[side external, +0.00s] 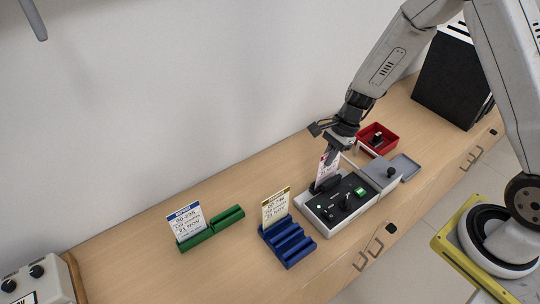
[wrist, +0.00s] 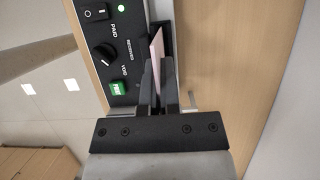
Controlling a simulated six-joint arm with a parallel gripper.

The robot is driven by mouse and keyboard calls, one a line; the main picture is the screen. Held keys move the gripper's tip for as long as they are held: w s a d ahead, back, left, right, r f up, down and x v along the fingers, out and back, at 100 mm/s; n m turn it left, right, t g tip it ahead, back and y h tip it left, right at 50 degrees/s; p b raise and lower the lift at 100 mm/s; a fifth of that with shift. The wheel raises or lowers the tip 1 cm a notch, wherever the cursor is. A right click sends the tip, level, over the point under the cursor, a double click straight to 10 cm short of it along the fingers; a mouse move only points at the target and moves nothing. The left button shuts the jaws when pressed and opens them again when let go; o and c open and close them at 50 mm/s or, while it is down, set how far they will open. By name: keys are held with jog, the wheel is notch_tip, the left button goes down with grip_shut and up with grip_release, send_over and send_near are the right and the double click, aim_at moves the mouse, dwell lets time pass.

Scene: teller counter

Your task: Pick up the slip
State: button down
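A slip with a red header (side external: 326,167) stands upright in the black slot holder (side external: 324,186) of the grey control box (side external: 314,207). In the wrist view the slip (wrist: 157,46) shows as a pale pink strip running up from between the fingers. My gripper (side external: 332,154) is at the slip's upper part, pointing down from above. In the wrist view the fingers of my gripper (wrist: 160,72) lie close together, one on each side of the slip, and look shut on it. The slip's lower edge is hidden in the holder.
A blue-header slip (side external: 186,222) stands in a green rack (side external: 228,217), and a yellow-header slip (side external: 276,207) in a blue rack (side external: 290,244). A red tray (side external: 391,134) and a grey tray (side external: 405,166) lie right of the box. The wall runs behind the counter.

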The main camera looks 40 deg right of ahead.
jog(key=shift+r, duration=0.1)
dwell(0.4)
jog(key=shift+r, duration=1.05)
jog(key=s+r, duration=1)
jog(key=s, duration=0.4)
jog(key=shift+d+r, duration=0.2)
jog(key=shift+r, duration=0.15)
jog(key=shift+w, duration=0.1)
